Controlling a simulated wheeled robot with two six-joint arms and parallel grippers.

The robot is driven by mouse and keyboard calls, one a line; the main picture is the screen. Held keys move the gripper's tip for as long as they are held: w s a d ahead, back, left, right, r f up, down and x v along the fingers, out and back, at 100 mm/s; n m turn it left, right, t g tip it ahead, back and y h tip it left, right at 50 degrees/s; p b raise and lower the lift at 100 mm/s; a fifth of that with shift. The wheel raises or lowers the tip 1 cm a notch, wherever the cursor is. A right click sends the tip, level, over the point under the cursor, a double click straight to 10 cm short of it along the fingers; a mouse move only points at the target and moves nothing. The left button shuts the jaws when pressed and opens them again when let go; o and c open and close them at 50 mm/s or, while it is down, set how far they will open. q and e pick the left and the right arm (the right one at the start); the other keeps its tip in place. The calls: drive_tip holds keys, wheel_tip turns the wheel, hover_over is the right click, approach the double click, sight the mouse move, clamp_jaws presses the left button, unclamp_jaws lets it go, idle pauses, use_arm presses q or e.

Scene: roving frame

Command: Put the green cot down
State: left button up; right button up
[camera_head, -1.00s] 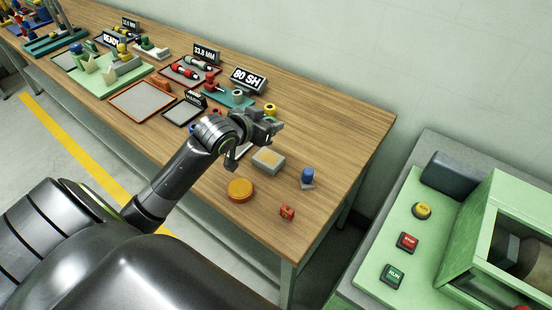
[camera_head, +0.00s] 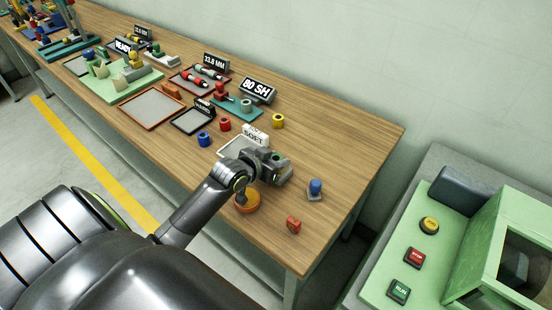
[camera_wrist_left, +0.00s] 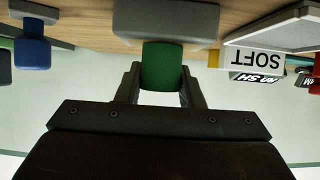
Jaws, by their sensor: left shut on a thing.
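In the head view my left gripper (camera_head: 276,168) is over the near part of the workbench, where it hides most of what is beneath it. In the left wrist view, which shows the bench upside down, the gripper (camera_wrist_left: 160,85) is shut on the green cot (camera_wrist_left: 162,66), a short dark green cylinder between the two fingers. The cot's far end meets a grey block (camera_wrist_left: 165,18) in the picture; I cannot tell whether they touch. My right gripper is not in view.
A SOFT sign (camera_head: 255,135) stands by a pale tray (camera_head: 227,150). Blue (camera_head: 204,139), red (camera_head: 225,125) and yellow (camera_head: 278,121) cots stand behind. An orange disc (camera_head: 248,204), a blue-topped piece (camera_head: 315,187) and a small red piece (camera_head: 293,225) are near the gripper.

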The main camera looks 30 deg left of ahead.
use_arm(q)
drive_tip(key=o, duration=1)
drive_tip(key=shift+f, duration=0.15)
drive_tip(key=shift+r, duration=0.25)
drive_tip(key=shift+s, duration=0.25)
drive_tip(key=v, duration=1.1)
drive_tip(key=shift+s+a+r, duration=0.15)
drive_tip(key=shift+s, duration=0.05)
